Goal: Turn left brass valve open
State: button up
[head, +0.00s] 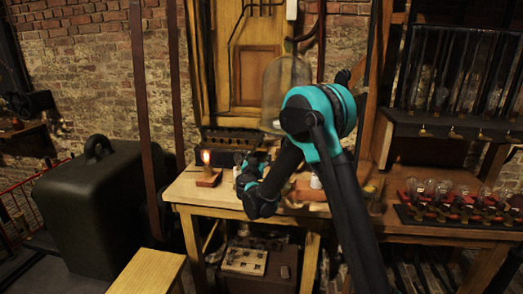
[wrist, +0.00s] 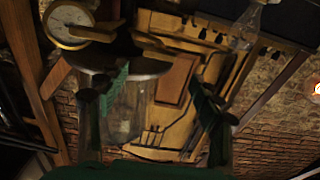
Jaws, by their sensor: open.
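Small brass fittings sit along the underside of the dark jar rack at the right in the head view; the leftmost (head: 424,132) looks like a valve, but its open or shut state is too small to tell. My gripper (head: 250,170) is over the wooden bench, well to the left of these fittings and apart from them. In the wrist view my gripper (wrist: 153,110) shows two dark green fingers spread wide. A cylindrical glass vessel (wrist: 125,115) shows between and behind the fingers; I cannot tell whether they touch it. No brass valve is clear in the wrist view.
A glass dome (head: 283,80) stands behind my arm. A round dial (wrist: 70,25) shows at upper left in the wrist view.

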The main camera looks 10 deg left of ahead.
aim_at(262, 150)
jog(key=w, duration=0.9)
jog(key=shift+d, duration=0.2)
jog(key=shift+c, duration=0.3)
jog(key=c, duration=1.1)
jog(key=shift+s, duration=0.1)
jog(key=shift+c, duration=0.2)
